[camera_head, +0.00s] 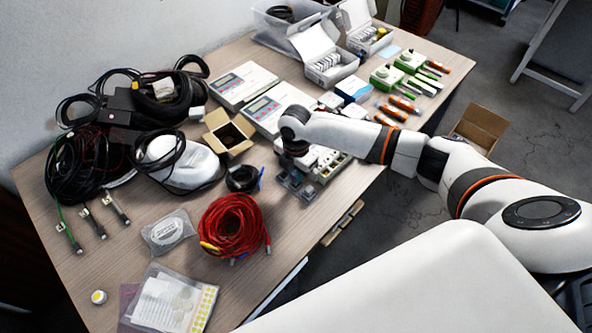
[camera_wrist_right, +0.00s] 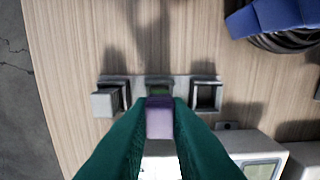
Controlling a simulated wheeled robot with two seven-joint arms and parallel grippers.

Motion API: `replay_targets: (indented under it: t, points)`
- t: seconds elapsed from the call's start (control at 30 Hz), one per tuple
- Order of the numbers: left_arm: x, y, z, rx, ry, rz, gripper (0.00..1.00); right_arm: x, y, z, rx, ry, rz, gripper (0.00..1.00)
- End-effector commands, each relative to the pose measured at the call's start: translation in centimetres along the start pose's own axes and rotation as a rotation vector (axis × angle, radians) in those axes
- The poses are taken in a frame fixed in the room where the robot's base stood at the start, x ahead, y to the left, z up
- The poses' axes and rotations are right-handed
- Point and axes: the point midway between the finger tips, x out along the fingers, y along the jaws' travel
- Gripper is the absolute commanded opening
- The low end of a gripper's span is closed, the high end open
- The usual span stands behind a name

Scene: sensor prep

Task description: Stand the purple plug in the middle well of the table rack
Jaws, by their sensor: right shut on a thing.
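The purple plug (camera_wrist_right: 160,118) is in the right wrist view, gripped between the green fingertips of my right gripper (camera_wrist_right: 159,108). It is in line with the middle well of the grey table rack (camera_wrist_right: 182,90), overlapping its near edge; I cannot tell the height between them. The middle well (camera_wrist_right: 159,87) looks dark green inside and is partly covered by the plug. The left well holds a grey block (camera_wrist_right: 106,102). The right well (camera_wrist_right: 207,96) looks empty. In the head view my right gripper (camera_head: 293,176) is over the rack (camera_head: 307,192), and the plug is not clear there. My left gripper is out of view.
A red cable coil (camera_head: 234,226) and a small black coil (camera_head: 242,179) lie left of the rack. An open cardboard box (camera_head: 228,133) and white meters (camera_head: 275,108) stand behind. The table's right edge is close to the rack.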

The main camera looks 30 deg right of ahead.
Motion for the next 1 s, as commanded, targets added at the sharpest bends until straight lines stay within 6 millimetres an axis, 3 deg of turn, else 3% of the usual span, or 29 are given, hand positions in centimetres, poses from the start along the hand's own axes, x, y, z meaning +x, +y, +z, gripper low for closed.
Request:
replay_targets:
  t: [1.0]
  points:
    - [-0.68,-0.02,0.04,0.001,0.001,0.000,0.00,0.05,0.04,-0.03,0.000,0.000,0.001,0.00]
